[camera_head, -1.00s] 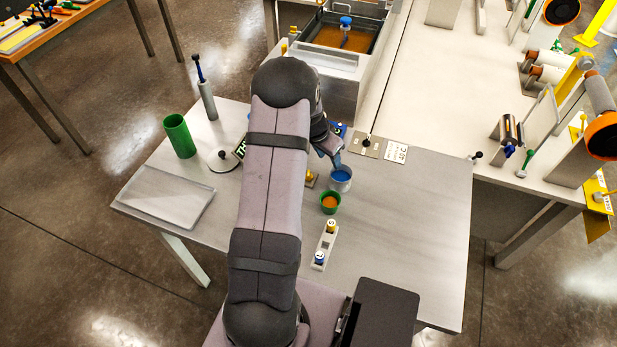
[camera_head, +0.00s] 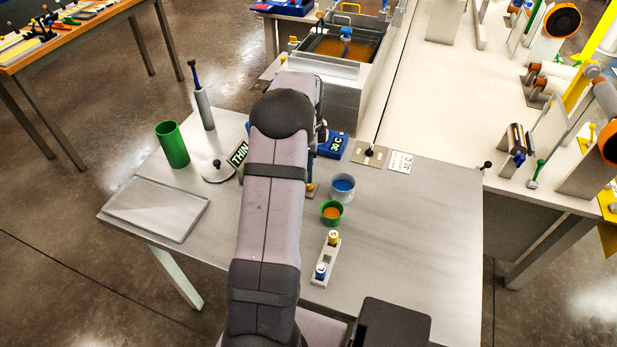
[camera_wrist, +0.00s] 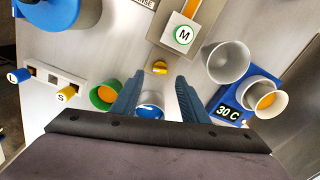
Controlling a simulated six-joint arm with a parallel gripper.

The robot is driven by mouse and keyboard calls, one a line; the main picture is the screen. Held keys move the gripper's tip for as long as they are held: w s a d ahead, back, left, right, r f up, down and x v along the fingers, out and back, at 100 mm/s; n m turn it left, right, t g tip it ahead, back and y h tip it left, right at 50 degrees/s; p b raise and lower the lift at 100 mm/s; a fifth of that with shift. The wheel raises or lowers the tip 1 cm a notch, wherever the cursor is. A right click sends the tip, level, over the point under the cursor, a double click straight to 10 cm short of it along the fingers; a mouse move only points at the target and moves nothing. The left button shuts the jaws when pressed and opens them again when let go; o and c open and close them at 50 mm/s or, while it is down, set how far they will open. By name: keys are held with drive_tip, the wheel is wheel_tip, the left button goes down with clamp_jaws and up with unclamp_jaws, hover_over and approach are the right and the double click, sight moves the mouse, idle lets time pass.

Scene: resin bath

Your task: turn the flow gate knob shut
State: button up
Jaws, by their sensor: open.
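A small yellow knob (camera_wrist: 160,67) sits below a grey panel (camera_wrist: 190,22) with an orange slot and a round M label in the wrist view. I take it as the flow gate knob; its setting is unclear. A bit of yellow (camera_head: 310,190) beside my arm in the head view may be the same knob. My gripper (camera_wrist: 157,82) is open, with its two blue-grey fingers apart. The knob appears just beyond and between the fingertips, and no contact is visible. In the head view my arm hides the gripper and most of the panel.
Close by are a cup of blue liquid (camera_head: 342,186), a green cup of orange liquid (camera_head: 332,211) and a holder (camera_head: 325,264) with yellow and blue pieces. The wrist view shows an empty grey cup (camera_wrist: 228,62) and a blue 30 C unit (camera_wrist: 222,108). The table's right side is clear.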

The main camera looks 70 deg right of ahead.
drive_tip(key=shift+f+p, duration=0.8)
drive_tip(key=shift+f, duration=1.85)
clamp_jaws()
